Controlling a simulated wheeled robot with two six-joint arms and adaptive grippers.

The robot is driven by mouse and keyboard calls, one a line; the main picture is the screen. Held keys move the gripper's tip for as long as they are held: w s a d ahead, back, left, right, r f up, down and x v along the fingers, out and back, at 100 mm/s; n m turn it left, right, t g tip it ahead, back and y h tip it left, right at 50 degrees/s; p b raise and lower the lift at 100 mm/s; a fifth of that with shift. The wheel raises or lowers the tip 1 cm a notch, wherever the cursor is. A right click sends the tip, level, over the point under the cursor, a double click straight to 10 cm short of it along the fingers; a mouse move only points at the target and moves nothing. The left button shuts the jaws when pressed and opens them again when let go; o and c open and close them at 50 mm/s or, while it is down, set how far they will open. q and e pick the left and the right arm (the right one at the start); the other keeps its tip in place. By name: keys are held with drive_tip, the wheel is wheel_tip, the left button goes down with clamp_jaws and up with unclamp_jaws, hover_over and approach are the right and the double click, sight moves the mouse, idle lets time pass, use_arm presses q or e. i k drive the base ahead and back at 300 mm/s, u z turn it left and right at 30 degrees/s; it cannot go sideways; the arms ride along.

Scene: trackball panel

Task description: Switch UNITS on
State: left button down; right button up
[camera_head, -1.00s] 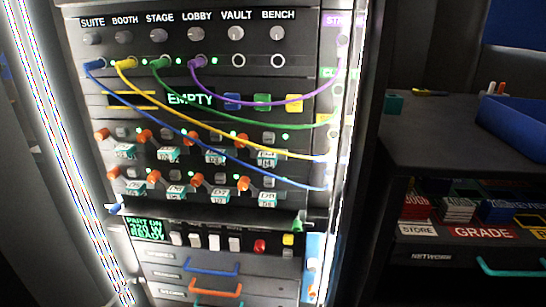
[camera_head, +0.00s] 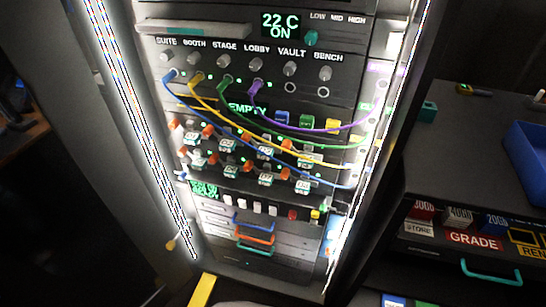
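No label that I can read as UNITS shows on the lit equipment rack (camera_head: 330,65). Two rows of orange levers (camera_head: 208,131) with small teal-and-white tags and green lights run across its middle; their lettering is too small to read. Lower down, a row of white switches (camera_head: 242,204) sits beside a small green display (camera_head: 204,189), with a red button (camera_head: 292,214) and a yellow button (camera_head: 314,214) to the right. At the top a display (camera_head: 281,25) reads "22 C ON" next to a teal knob (camera_head: 311,38). Neither gripper is in view.
Blue, yellow, green and purple cables (camera_head: 310,129) hang from the SUITE to LOBBY sockets to the rack's right side. Drawers with blue, orange and teal handles (camera_head: 253,238) are below. A dark counter (camera_head: 465,120) with a blue bin (camera_head: 530,150) stands right.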

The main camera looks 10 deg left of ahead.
sight(257, 206)
drive_tip(key=z, duration=0.55)
drive_tip(key=k, duration=1.25)
drive_tip(key=z, duration=0.25)
drive_tip(key=i, duration=0.8)
